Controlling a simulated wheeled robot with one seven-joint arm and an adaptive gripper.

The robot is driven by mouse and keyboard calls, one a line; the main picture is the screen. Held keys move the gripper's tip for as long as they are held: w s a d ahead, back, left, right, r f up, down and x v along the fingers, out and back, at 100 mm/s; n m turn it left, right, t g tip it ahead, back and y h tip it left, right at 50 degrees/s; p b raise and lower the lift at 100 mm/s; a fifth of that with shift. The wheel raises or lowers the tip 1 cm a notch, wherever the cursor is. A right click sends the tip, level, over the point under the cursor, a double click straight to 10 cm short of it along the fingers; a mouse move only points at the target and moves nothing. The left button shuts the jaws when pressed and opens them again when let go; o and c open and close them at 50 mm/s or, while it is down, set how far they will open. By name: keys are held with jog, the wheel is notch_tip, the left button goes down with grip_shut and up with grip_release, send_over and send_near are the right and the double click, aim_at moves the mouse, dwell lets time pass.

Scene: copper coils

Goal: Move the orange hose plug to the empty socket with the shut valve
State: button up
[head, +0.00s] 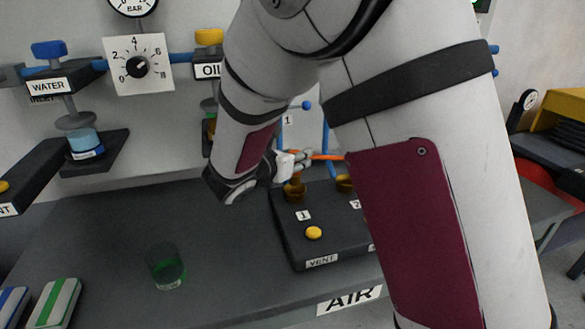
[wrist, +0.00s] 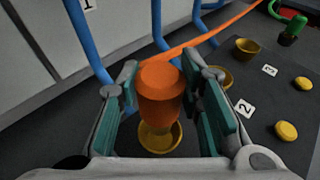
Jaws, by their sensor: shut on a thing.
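My gripper (head: 293,163) is over the left end of the black socket block (head: 350,238). In the wrist view, my gripper (wrist: 160,100) is shut on the orange hose plug (wrist: 161,92), with a finger on each side. The orange hose (wrist: 215,38) runs off to the upper right. A brass socket (wrist: 160,148) shows just below the plug. I cannot tell whether the plug's tip is inside it. Other brass sockets, beside labels 2 (wrist: 219,83) and 3 (wrist: 247,53), look empty. My arm hides much of the block and the valves in the head view.
A green plug (wrist: 291,31) stands at the block's far end. Blue pipes (wrist: 87,45) rise close behind the sockets. Yellow buttons (wrist: 286,131) line the block's front. A green glass (head: 166,268) stands left on the bench, with clear bench between.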

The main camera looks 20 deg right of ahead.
aim_at(295, 181)
jog(key=shift+f+b, duration=0.35)
jog(key=shift+f, duration=1.3)
jog(key=shift+f, duration=0.1)
jog(key=shift+f, duration=0.25)
jog(key=o, duration=1.3)
jog(key=shift+c, duration=0.2)
